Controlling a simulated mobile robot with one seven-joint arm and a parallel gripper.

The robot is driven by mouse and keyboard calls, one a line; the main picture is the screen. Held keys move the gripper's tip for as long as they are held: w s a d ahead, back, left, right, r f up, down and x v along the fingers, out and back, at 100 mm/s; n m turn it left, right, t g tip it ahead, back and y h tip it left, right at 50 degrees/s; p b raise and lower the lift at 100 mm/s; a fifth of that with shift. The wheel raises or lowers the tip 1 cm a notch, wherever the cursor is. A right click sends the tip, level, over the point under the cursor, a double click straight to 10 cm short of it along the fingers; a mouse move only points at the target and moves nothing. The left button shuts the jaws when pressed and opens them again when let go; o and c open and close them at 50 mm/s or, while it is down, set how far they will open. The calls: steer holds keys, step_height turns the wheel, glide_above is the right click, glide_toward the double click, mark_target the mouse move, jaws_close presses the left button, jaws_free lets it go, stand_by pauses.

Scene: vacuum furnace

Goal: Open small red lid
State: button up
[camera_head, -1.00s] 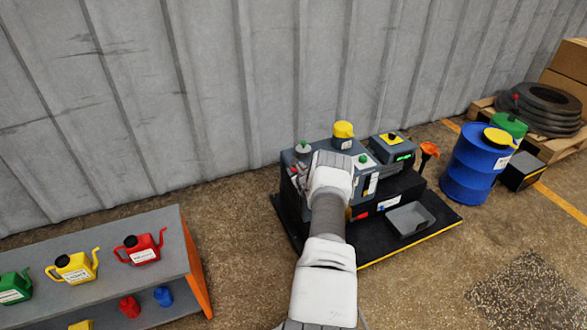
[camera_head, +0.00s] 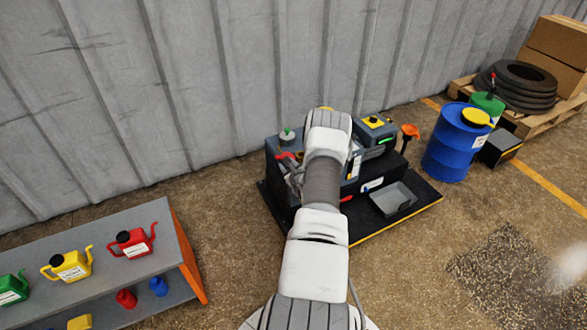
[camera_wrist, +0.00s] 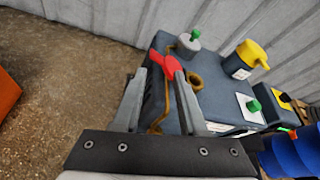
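The small red lid (camera_wrist: 168,65) sits at the near left corner of the grey machine (camera_wrist: 215,105), above a thin copper-coloured pipe. It also shows as a red patch in the head view (camera_head: 287,155), partly behind my arm. In the wrist view my gripper (camera_wrist: 161,72) has its two fingers apart, one on each side of the red lid. The fingertips are close to the lid; I cannot tell whether they touch it. In the head view my arm hides the gripper's fingers and part of the machine.
A brass ring (camera_wrist: 195,83) is just right of the lid. A green-topped cap (camera_wrist: 190,40) and a yellow spouted cap (camera_wrist: 248,57) stand behind on the machine. A shelf (camera_head: 178,240) with several cans is at left. A blue drum (camera_head: 455,145) stands at right.

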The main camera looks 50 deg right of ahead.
steer(key=p+v, duration=0.1)
steer(key=v, duration=0.6)
steer(key=shift+p, duration=0.3)
steer(key=shift+a, duration=0.1)
